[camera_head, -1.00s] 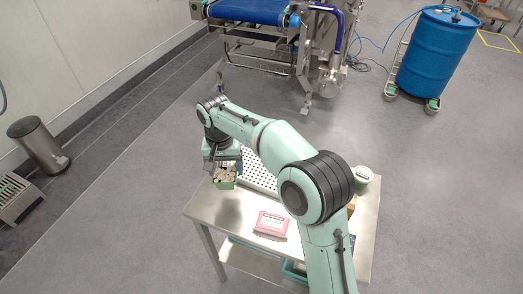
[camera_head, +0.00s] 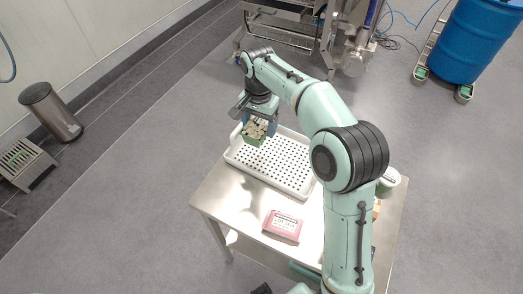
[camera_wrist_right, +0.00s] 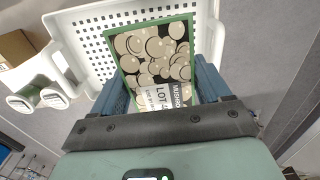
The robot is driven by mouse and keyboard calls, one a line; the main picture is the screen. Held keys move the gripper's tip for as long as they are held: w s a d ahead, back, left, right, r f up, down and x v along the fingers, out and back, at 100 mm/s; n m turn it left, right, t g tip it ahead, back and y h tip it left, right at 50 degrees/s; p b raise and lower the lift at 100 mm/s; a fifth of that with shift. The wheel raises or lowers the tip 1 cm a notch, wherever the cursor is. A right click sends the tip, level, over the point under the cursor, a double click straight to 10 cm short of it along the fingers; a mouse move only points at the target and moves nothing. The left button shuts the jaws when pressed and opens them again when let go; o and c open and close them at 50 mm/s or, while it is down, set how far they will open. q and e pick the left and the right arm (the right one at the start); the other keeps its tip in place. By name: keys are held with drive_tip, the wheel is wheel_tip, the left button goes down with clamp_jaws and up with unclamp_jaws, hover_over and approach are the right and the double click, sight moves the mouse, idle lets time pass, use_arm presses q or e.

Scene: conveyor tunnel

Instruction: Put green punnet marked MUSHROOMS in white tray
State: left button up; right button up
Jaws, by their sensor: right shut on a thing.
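My right gripper (camera_head: 257,117) is shut on the green punnet (camera_head: 254,134), which is full of pale mushrooms. In the right wrist view the punnet (camera_wrist_right: 152,62) sits between the two blue-grey fingers, with its label partly hidden by the gripper. The white tray (camera_head: 295,190) has a perforated floor and lies on the metal table. The punnet is over the tray's far left end in the head view; whether it touches the tray I cannot tell. The tray also shows behind the punnet in the right wrist view (camera_wrist_right: 215,30).
A red-and-white box (camera_head: 283,225) lies on the steel table (camera_head: 235,205) in front of the tray. A white tub with green (camera_head: 389,180) stands at the table's right, partly behind my arm. A bin (camera_head: 50,112) stands on the floor at left.

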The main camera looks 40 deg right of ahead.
wheel_tip(320, 180, down, 12)
drive_tip(key=shift+w+r+b, duration=0.15)
drive_tip(key=shift+r+b, duration=0.1)
drive_tip(key=shift+b, duration=0.45)
drive_tip(key=shift+f, duration=0.1)
drive_tip(key=o, duration=1.5)
drive_tip(key=shift+f, duration=0.1)
drive_tip(key=shift+c, duration=0.2)
wheel_tip(320, 180, up, 12)
drive_tip(key=shift+r+p, duration=0.2)
drive_tip(key=shift+p, duration=0.75)
